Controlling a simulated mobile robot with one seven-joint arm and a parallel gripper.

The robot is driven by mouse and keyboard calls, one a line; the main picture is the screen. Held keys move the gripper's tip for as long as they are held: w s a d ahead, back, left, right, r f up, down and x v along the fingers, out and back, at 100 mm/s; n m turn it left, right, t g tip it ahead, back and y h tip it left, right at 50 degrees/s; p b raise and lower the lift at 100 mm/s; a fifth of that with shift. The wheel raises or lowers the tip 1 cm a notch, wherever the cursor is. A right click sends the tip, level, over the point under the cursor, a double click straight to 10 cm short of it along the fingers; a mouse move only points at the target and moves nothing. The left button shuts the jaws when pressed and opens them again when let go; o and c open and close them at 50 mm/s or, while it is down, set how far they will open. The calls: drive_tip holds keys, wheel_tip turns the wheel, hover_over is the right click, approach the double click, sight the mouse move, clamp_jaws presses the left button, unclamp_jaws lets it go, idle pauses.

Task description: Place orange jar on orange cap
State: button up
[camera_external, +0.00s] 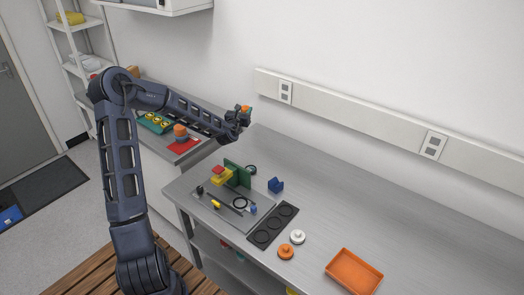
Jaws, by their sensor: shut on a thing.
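My gripper (243,115) is raised above the back left part of the steel bench, near the wall. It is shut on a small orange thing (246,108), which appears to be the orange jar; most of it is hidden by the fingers. An orange cap (286,252) with a small knob lies on the bench at the front, far below and to the right of my gripper. Nothing rests on this cap.
A white cap (297,237) lies beside the orange one. A black plate with round recesses (273,226), an orange tray (354,272) and a board with green, yellow and blue parts (225,205) share the bench. An orange-topped object (181,132) stands on the left counter.

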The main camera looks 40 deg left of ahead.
drive_tip(key=s+a+r+n+g+y, duration=0.1)
drive_tip(key=s+a+r+n+y, duration=0.15)
drive_tip(key=a, duration=0.65)
drive_tip(key=s+a+r+n+g+y, duration=0.1)
drive_tip(key=s+a+r+g+y, duration=0.2)
drive_tip(key=a, duration=0.5)
wheel_tip(320, 180, up, 6)
drive_tip(key=n+g+y, duration=0.3)
drive_tip(key=n, duration=0.1)
hover_over(180, 129)
drive_tip(key=shift+m, duration=0.25)
wheel_tip(180, 129, down, 19)
drive_tip(key=shift+a+f, duration=0.1)
drive_tip(key=shift+f, duration=0.1)
drive_tip(key=o, duration=1)
drive_tip(key=v, duration=1.2)
